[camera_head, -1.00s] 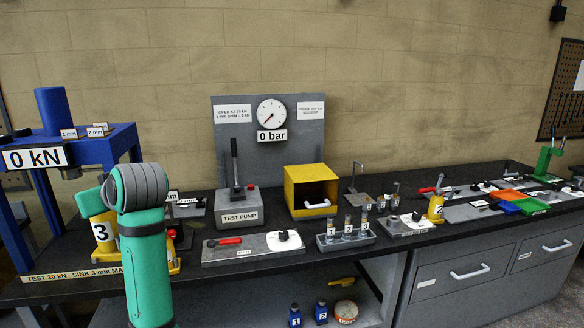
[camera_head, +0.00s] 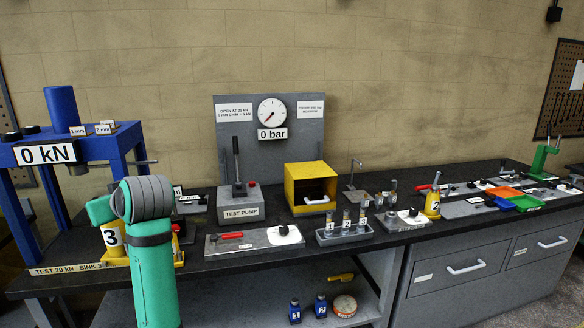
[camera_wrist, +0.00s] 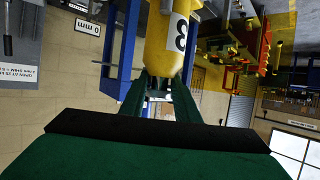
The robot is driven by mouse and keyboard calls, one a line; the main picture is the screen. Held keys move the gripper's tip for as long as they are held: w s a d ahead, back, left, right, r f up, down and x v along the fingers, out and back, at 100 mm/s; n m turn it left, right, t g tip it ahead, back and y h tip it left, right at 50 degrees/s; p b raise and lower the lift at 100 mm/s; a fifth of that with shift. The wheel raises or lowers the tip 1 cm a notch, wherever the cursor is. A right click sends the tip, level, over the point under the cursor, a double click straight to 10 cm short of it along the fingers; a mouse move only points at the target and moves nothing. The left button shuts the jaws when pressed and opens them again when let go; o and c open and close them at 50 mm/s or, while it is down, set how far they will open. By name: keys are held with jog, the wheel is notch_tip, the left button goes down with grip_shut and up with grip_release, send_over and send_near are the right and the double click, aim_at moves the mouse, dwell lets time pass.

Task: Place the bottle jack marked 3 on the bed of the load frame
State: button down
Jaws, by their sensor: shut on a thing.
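The yellow bottle jack marked 3 (camera_head: 112,238) is at the left end of the bench, partly hidden behind my green arm. The blue load frame (camera_head: 62,110), reading 0 kN, stands there too. Its bed lies low and is mostly hidden by my arm and the jack. In the wrist view, my gripper (camera_wrist: 163,88) is shut on the jack (camera_wrist: 165,55), with a green finger on each side. I cannot tell whether the jack's base touches the bed.
A grey test pump (camera_head: 240,205) and a yellow open box (camera_head: 309,188) stand at the middle back. A grey plate with a red-handled tool (camera_head: 230,236) lies in front. Another yellow jack marked 2 (camera_head: 432,205) stands to the right. A frame upright is close to the jack.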

jog(key=w+d+f+m+t+h, duration=0.1)
jog(key=w+d+f, duration=0.3)
jog(key=f, duration=0.5)
jog(key=w+d+f+m+t+h, duration=0.1)
jog(key=w+d+f+m+h, duration=0.1)
jog(key=d+f, duration=0.6)
jog(key=w+d+f+m+t+h, duration=0.1)
jog(key=w+d+f, duration=0.25)
jog(key=f, duration=0.75)
jog(key=s+d+f+m+t+h, duration=0.1)
jog(key=s+d+f, duration=0.1)
jog(key=d+f, duration=0.55)
jog(key=s+d+f+m+t+h, duration=0.15)
jog(key=d+f, duration=0.35)
jog(key=f, duration=0.6)
jog(key=s+d+f+m+h, duration=0.2)
jog(key=s+d+f, duration=0.4)
jog(key=s+f, duration=0.4)
jog(key=s+d+f+m+h, duration=0.1)
jog(key=s+d+f+h, duration=0.1)
jog(key=s+d+f, duration=0.5)
jog(key=shift+s+d+f+m, duration=0.3)
jog(key=shift+s+f, duration=1.1)
jog(key=shift+s, duration=1.2)
jog(key=shift+a, duration=0.15)
